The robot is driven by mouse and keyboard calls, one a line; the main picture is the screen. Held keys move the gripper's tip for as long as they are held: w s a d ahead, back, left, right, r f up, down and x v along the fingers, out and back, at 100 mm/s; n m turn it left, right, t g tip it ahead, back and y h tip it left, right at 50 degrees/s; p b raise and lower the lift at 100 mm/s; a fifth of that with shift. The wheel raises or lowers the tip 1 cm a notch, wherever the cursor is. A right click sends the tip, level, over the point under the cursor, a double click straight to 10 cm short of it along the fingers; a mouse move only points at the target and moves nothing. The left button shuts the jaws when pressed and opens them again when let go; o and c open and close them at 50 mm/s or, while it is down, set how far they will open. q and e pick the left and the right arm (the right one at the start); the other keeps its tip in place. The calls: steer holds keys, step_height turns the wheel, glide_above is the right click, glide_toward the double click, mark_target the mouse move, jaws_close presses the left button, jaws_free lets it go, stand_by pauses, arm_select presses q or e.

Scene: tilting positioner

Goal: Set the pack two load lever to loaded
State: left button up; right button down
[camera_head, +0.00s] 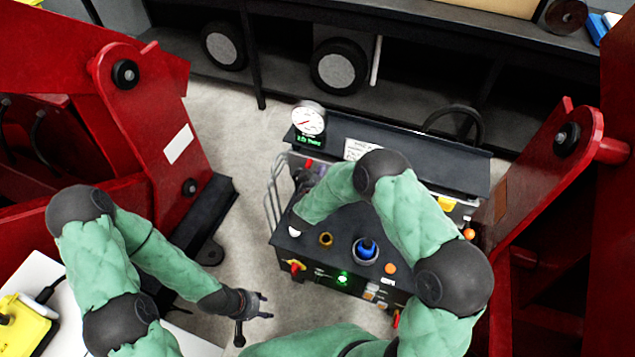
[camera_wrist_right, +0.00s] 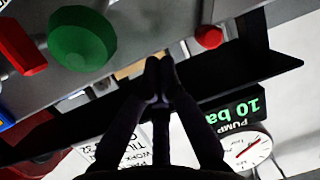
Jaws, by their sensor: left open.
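The black control console (camera_head: 335,215) stands in the middle of the head view, with several knobs and levers on it. I cannot tell which one is the pack two load lever. My right gripper (camera_head: 303,182) is over the console's left part, mostly hidden by its own arm. In the right wrist view its fingertips (camera_wrist_right: 160,66) meet, with nothing seen between them. Beyond them are a green round knob (camera_wrist_right: 82,40), a red lever (camera_wrist_right: 20,48) and a red button (camera_wrist_right: 209,37). My left gripper (camera_head: 262,305) is open and empty, left of and below the console.
A pressure gauge (camera_head: 308,118) with a green readout stands at the console's back left; the readout (camera_wrist_right: 232,112) shows 10 bar in the wrist view. A blue knob (camera_head: 367,249) and a red-yellow switch (camera_head: 294,266) are at the front. Red machine frames (camera_head: 150,130) flank the console.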

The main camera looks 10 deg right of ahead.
arm_select(q)
steer(key=shift+f+b, duration=0.35)
steer(key=shift+f, duration=0.15)
arm_select(e)
steer(key=shift+s+a+f, duration=0.35)
steer(key=shift+s+f, duration=0.2)
steer(key=shift+s, duration=0.25)
steer(key=shift+s+a+f, duration=0.3)
steer(key=shift+s+f, duration=0.25)
steer(key=shift+s, duration=0.2)
arm_select(q)
steer(key=shift+f, duration=0.1)
arm_select(e)
steer(key=shift+f, duration=0.1)
